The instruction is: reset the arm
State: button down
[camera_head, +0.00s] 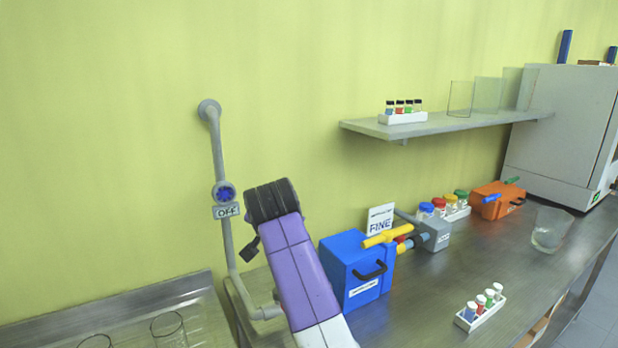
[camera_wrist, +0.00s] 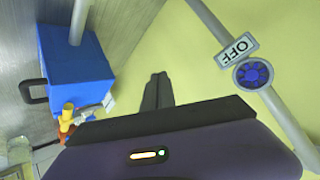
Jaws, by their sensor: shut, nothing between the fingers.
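My gripper (camera_wrist: 158,77) shows in the wrist view as two dark fingers close together beyond its dark purple body. The fingers are shut with nothing between them. In the head view my purple arm rises from the bottom centre, in front of the wall pipe and left of the blue box. The fingers cannot be clearly made out there.
A grey pipe (camera_head: 218,150) with a blue valve wheel (camera_head: 224,192) and an OFF sign (camera_head: 227,211) stands close left of my arm. A blue box (camera_head: 352,270) is close right. A vial rack (camera_head: 482,310) and glass beaker (camera_head: 549,232) stand on the counter. A shelf (camera_head: 450,124) is above.

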jog(key=s+d+f+n+t+y, duration=0.25)
jog(key=s+d+f+t, duration=0.2)
jog(key=f, duration=0.45)
jog(key=s+d+f+n+t, duration=0.1)
jog(key=s+d+f, duration=0.25)
jog(key=s, duration=0.45)
jog(key=s+d+f+n+t, duration=0.1)
jog(key=s+d+f, duration=0.3)
jog(key=s, duration=0.5)
jog(key=s+d+h, duration=0.1)
jog(key=s+d, duration=0.4)
jog(key=s, duration=0.8)
jog(key=s+d+g+h, duration=0.1)
jog(key=s+d, duration=0.4)
jog(key=s, duration=0.9)
jog(key=s+d+m+g+h, duration=0.1)
jog(key=s+d, duration=0.4)
jog(key=s, duration=0.9)
jog(key=shift+d+r+h, duration=0.25)
jog(key=shift+d+h, duration=0.1)
jog(key=shift+d, duration=0.05)
jog(key=shift+s+a, duration=0.1)
